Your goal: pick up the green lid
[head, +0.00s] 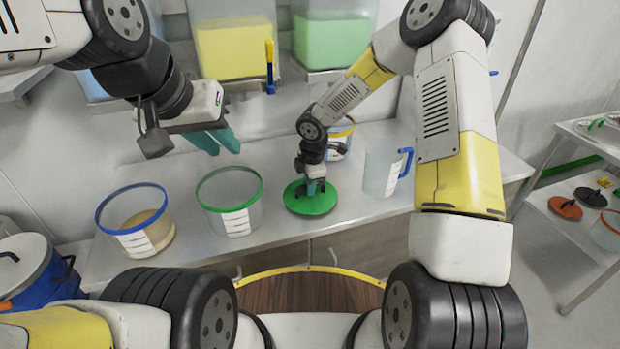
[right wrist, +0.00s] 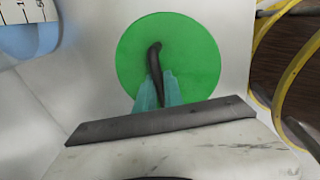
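The green lid (head: 296,205) is a flat round disc lying on the steel bench in the head view. It also shows in the right wrist view (right wrist: 196,62), with a dark arched handle (right wrist: 155,62) across its middle. My right gripper (head: 316,187) points down at the lid. In the right wrist view its teal fingers (right wrist: 160,82) lie close against both sides of the handle, shut on it. The lid appears to rest on the bench. My left gripper (head: 218,146) is open and empty, above the back of the bench.
A green-rimmed tub (head: 222,190) stands left of the lid, and a blue-rimmed tub (head: 128,205) with tan contents further left. A clear jug (head: 380,172) with a blue handle stands right of the lid. A yellow-rimmed tub (head: 341,130) is behind my right gripper.

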